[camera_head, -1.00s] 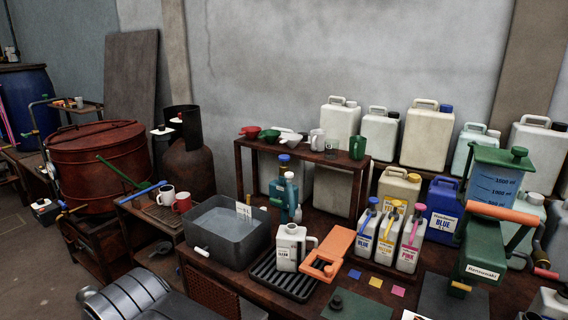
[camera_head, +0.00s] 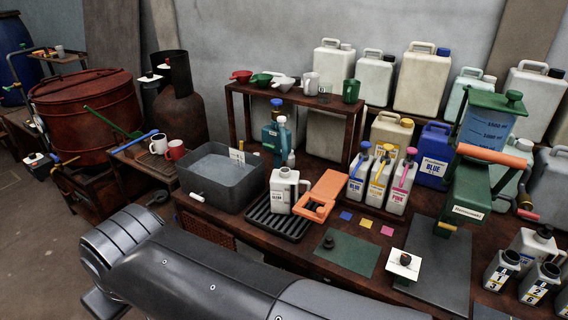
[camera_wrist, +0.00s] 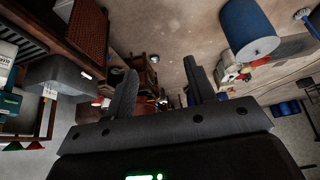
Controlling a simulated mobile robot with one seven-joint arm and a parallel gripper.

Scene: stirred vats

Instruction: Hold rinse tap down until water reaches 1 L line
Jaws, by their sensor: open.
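My gripper (camera_wrist: 158,78) is open and empty in the wrist view, with its two fingers apart and pointing over the floor. It is out of sight in the head view, where my arm crosses the front. A grey basin (camera_head: 213,202) with water in it stands on the bench, with a small white card at its far right edge. It also shows at left in the wrist view (camera_wrist: 52,72). A white labelled jug (camera_head: 283,190) stands upright on a black rack. A green-lidded tank (camera_head: 485,132) with marked blue liquid stands at right. I cannot tell which fitting is the rinse tap.
A rusty vat (camera_head: 85,105) stands at left. Open floor lies at the lower left.

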